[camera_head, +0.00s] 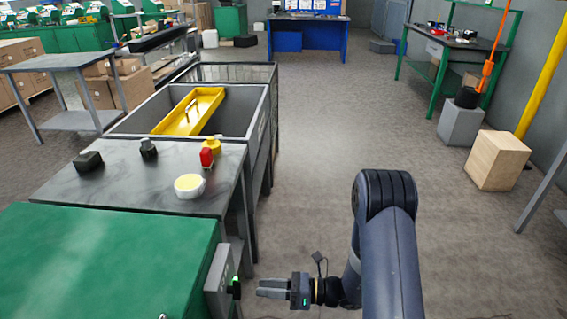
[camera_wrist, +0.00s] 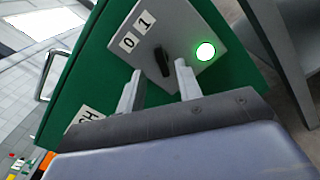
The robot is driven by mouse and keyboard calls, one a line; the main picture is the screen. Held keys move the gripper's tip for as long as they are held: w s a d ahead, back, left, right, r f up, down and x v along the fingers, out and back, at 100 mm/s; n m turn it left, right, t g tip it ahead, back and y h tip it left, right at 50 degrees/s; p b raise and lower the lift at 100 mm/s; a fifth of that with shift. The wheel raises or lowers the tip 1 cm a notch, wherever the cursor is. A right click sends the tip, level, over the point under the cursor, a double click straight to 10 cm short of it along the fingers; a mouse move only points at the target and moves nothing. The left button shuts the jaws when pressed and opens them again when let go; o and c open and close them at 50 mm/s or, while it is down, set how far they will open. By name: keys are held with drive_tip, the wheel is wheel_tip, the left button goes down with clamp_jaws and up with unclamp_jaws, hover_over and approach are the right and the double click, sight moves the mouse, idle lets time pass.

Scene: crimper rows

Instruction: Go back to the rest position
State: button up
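My gripper (camera_head: 259,288) is at the bottom middle of the head view, just right of the green machine cabinet (camera_head: 110,265). Its fingers point left at the grey switch panel (camera_head: 217,281) on the cabinet's side. In the wrist view my gripper (camera_wrist: 158,70) has its two fingers spread apart with nothing held. Beyond them are a black switch knob (camera_wrist: 164,62), labels 0 and 1, and a lit green lamp (camera_wrist: 206,51). In the head view a gap shows between the fingertips and the panel's knob.
A dark table (camera_head: 120,190) behind the cabinet carries a white bowl (camera_head: 189,192), a red bottle, a yellow bottle and black items. A grey bin (camera_head: 125,123) holds a yellow tray (camera_head: 190,112). Open floor (camera_head: 320,150) lies ahead; a wooden box (camera_head: 495,160) stands right.

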drive_tip(key=a, duration=0.6)
drive_tip(key=shift+w+a, duration=0.2)
drive_tip(key=shift+w, duration=0.05)
